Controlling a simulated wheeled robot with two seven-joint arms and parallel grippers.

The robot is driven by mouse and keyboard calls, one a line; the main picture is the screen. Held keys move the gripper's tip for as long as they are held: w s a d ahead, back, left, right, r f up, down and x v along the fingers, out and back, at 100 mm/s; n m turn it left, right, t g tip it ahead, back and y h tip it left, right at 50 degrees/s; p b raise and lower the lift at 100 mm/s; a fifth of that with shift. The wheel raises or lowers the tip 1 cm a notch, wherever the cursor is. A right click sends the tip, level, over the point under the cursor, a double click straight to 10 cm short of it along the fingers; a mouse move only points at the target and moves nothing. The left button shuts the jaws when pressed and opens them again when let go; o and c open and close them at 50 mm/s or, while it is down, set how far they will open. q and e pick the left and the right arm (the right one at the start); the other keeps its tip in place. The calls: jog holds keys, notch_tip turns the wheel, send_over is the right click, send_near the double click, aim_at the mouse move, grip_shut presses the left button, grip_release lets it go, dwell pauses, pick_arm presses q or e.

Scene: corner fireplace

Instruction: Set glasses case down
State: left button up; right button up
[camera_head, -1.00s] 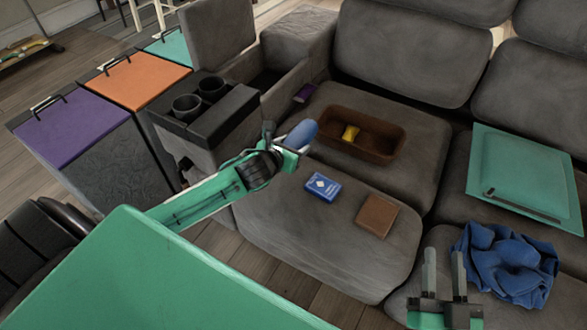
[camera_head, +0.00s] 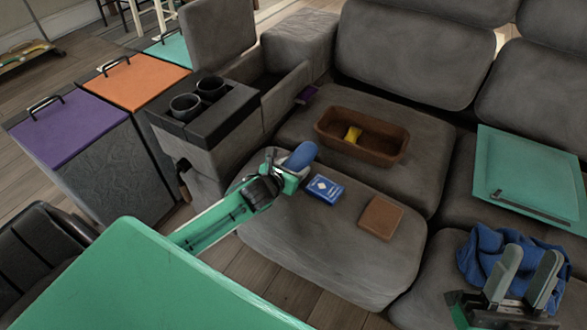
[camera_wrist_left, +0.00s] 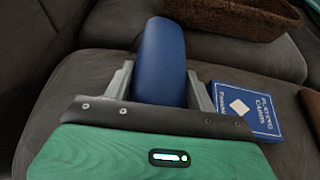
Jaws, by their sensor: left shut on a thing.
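The blue glasses case (camera_head: 300,156) is a rounded oblong held in my left gripper (camera_head: 284,168), over the left part of the front sofa seat. In the left wrist view the case (camera_wrist_left: 162,60) stands out between the two fingers of the left gripper (camera_wrist_left: 160,88), which are shut on it. I cannot tell whether the case touches the seat cushion (camera_head: 330,255). My right gripper (camera_head: 528,278) is at the lower right, fingers apart and empty, in front of a blue cloth.
A blue playing-card box (camera_head: 324,189) and a brown wallet-like square (camera_head: 381,217) lie right of the case. A brown basket (camera_head: 330,140) with a yellow thing stands behind. A console with two cups (camera_head: 196,131) is left. The crumpled blue cloth (camera_head: 478,262) lies right.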

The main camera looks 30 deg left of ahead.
pick_arm(q)
jog(key=shift+f, duration=0.15)
jog(key=o, duration=1)
